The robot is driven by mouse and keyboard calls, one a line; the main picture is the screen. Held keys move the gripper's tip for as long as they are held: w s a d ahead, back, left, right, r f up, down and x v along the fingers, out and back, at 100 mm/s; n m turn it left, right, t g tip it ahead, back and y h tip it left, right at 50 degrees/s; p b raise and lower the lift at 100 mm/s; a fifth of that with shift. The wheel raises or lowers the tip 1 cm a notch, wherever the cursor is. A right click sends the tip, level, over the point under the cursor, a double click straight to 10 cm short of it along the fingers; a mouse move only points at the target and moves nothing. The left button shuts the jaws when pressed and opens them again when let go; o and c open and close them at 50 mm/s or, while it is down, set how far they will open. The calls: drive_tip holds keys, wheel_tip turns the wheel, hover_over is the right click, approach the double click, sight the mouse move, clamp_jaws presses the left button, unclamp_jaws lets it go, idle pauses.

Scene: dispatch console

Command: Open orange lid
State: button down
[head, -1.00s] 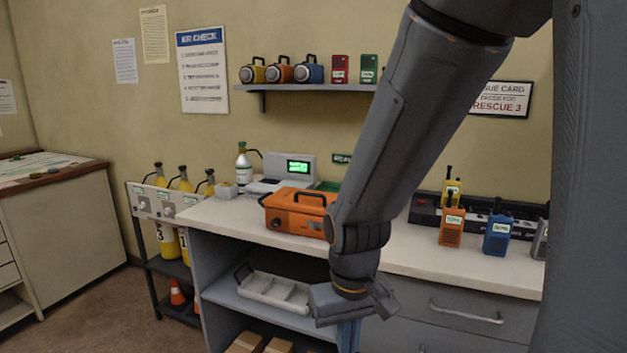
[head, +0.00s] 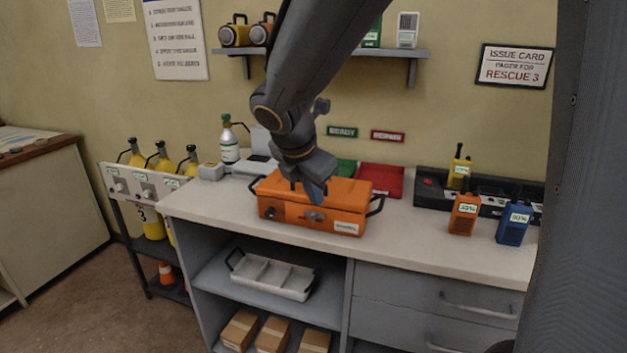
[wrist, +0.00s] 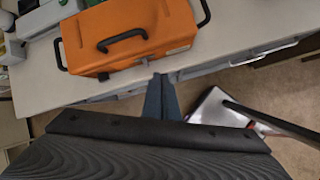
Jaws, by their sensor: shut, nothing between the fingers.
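An orange case (head: 335,213) with a closed orange lid (head: 345,191) sits on the counter in the head view. It has black side handles, a front latch and a small white label. In the wrist view the orange lid (wrist: 160,30) shows a black handle (wrist: 122,40) on top. My gripper (head: 316,196) is in front of the case in the head view and hides part of the lid. In the wrist view my gripper (wrist: 161,82) has its fingers together and empty, just off the near edge of the case.
A red tray (head: 385,178) lies behind the case to the right. Radios, one orange (head: 464,213) and one blue (head: 514,223), stand further right. A white divided tray (head: 272,275) is on the shelf below.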

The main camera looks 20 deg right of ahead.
drive_tip(key=w+a+r+n+t, duration=0.1)
drive_tip(key=w+r+n, duration=0.3)
drive_tip(key=r+n, duration=0.1)
drive_tip(key=shift+h, duration=0.3)
drive_tip(key=x, duration=0.9)
drive_tip(key=shift+w+d+f, duration=0.1)
drive_tip(key=shift+f, duration=0.3)
drive_tip(key=shift+r+p, duration=0.15)
drive_tip(key=shift+p, duration=0.2)
